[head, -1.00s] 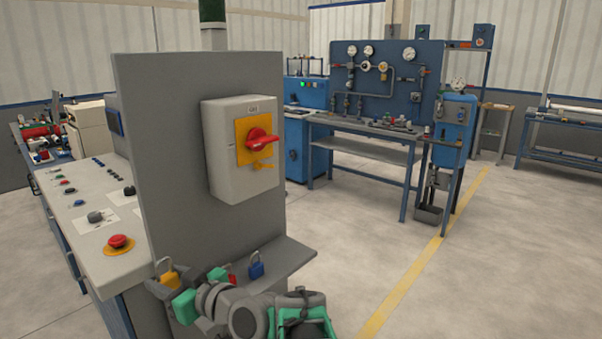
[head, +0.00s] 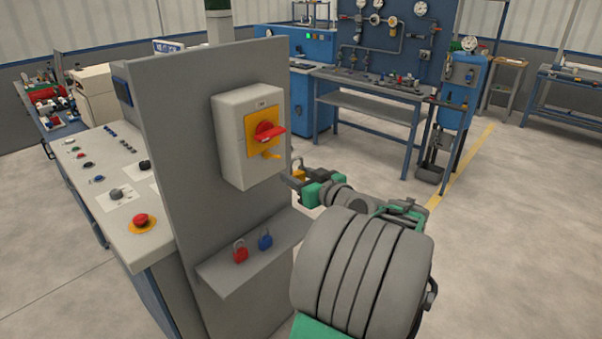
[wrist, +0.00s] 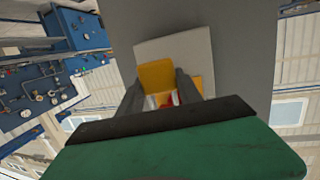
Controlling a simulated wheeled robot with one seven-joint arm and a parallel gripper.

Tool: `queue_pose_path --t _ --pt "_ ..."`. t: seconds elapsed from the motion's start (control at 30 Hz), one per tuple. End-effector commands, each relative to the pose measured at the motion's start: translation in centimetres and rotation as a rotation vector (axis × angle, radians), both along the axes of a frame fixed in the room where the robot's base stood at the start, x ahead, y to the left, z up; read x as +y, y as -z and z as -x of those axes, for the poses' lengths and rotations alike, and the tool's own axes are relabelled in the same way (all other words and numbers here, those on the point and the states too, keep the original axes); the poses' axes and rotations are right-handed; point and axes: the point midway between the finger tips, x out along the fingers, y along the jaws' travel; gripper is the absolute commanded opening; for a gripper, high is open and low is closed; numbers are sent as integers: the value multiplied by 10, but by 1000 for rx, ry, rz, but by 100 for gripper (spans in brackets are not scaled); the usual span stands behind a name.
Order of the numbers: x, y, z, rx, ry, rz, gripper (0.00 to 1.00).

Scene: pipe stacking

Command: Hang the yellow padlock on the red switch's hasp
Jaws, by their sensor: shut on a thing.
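The red switch (head: 267,132) sits on a yellow plate on the front of a grey box (head: 232,151), fixed to an upright grey panel. The yellow hasp (head: 271,154) sticks out just below the red handle. My gripper (head: 292,180) is to the right of the box, a little lower than the hasp and apart from it. It is shut on the yellow padlock (head: 298,171), whose shackle points up. In the wrist view the padlock's yellow body (wrist: 156,75) is between the two fingers, in front of the box. It hides most of the switch and all of the hasp.
A console with buttons (head: 112,190) is at left. A blue workbench (head: 368,88) stands behind. The floor at right is clear.

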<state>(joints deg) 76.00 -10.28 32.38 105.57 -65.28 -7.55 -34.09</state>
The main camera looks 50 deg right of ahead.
Motion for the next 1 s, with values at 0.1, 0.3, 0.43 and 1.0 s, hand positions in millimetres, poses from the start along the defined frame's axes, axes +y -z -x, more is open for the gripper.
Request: queue_pose_path --t 0.1,0.3,0.43,1.0 --pt "1 -2 -10 0 -3 1 0" --pt "2 -1 -27 0 -2 1 0" --pt "2 0 -37 0 -3 0 0" --pt "3 13 -83 0 -1 3 0"
